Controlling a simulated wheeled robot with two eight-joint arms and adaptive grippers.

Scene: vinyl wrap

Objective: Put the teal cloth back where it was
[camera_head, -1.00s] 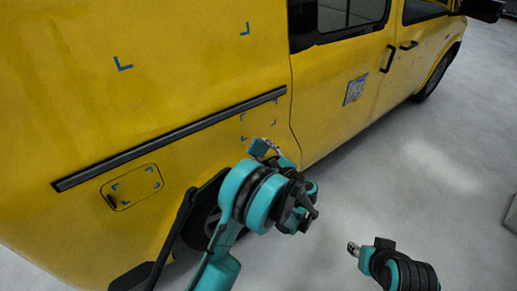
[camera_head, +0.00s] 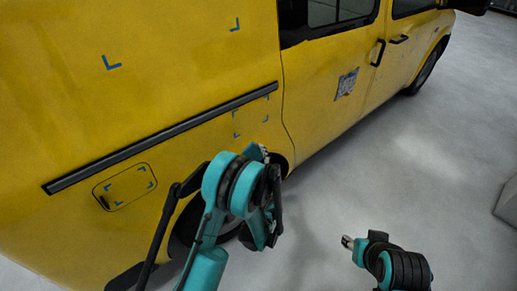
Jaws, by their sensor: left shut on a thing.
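My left gripper (camera_head: 263,152) is near the yellow van's lower side, just right of the rear wheel arch, and is mostly hidden behind my own wrist. It is shut on a small teal piece, which looks like the teal cloth (camera_head: 254,151). How the cloth lies in the jaws is too small to tell. My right gripper (camera_head: 347,242) is low over the grey floor, away from the van. Its jaws are too small to read.
The yellow van (camera_head: 190,60) fills the left and top. Its side bears blue corner marks (camera_head: 111,62), a black trim strip (camera_head: 160,137), a fuel flap (camera_head: 125,187) and a blue-white patch (camera_head: 346,84). A grey block (camera_head: 507,203) stands at the right edge. The floor (camera_head: 420,170) between is clear.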

